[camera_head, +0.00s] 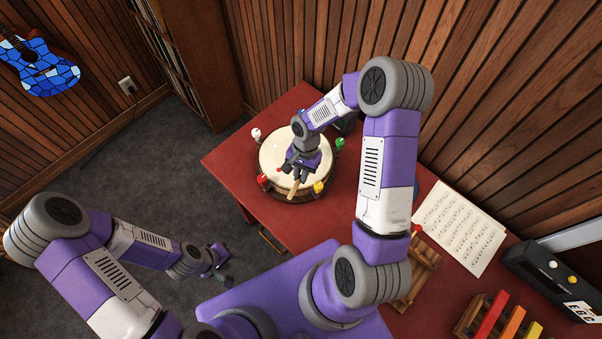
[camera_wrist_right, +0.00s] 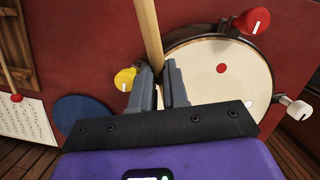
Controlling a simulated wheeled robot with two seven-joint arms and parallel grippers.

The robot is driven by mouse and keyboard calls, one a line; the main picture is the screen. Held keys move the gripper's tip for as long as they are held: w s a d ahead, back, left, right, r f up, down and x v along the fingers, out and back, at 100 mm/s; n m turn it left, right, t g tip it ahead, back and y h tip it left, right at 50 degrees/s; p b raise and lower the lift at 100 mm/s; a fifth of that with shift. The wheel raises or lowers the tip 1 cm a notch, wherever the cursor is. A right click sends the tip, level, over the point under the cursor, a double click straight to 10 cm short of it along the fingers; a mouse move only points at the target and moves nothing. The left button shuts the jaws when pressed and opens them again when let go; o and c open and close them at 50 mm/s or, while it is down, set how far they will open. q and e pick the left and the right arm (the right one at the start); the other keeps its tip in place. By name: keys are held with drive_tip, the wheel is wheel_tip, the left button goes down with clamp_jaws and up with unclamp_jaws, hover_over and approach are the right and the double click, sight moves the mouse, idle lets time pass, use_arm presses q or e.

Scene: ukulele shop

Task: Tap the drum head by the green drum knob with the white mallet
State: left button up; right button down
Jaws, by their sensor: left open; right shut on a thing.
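The round drum (camera_head: 268,155) has a pale head and lies on the red table. Its green knob (camera_head: 339,143) is at the right rim in the head view and is not visible in the wrist view. My right gripper (camera_head: 298,173) is above the drum, shut on a wooden mallet handle (camera_head: 294,188). The handle (camera_wrist_right: 149,40) runs up out of the jaws in the wrist view. The mallet's head is hidden, so its colour cannot be seen. My left gripper (camera_head: 222,268) is open and empty, away from the table over the floor.
The drum also has white (camera_head: 256,133), red (camera_head: 262,180) and yellow (camera_head: 318,187) knobs. A red dot (camera_wrist_right: 221,68) marks its head. A blue disc (camera_wrist_right: 75,112) lies beside it. Sheet music (camera_head: 460,228), a wooden rack (camera_head: 424,262) and coloured bars (camera_head: 490,315) occupy the table's right side.

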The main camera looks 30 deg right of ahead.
drive_tip(key=x, duration=0.1)
drive_tip(key=b+x, duration=0.2)
drive_tip(key=shift+w+d, duration=0.25)
drive_tip(key=p+v, duration=0.1)
drive_tip(key=v, duration=0.1)
drive_tip(key=p+v, duration=0.1)
drive_tip(key=v, duration=0.1)
drive_tip(key=s+a+p+v, duration=0.1)
drive_tip(key=p+v, duration=0.1)
drive_tip(key=shift+r, duration=0.4)
drive_tip(key=shift+f, duration=0.1)
drive_tip(key=shift+w, duration=0.1)
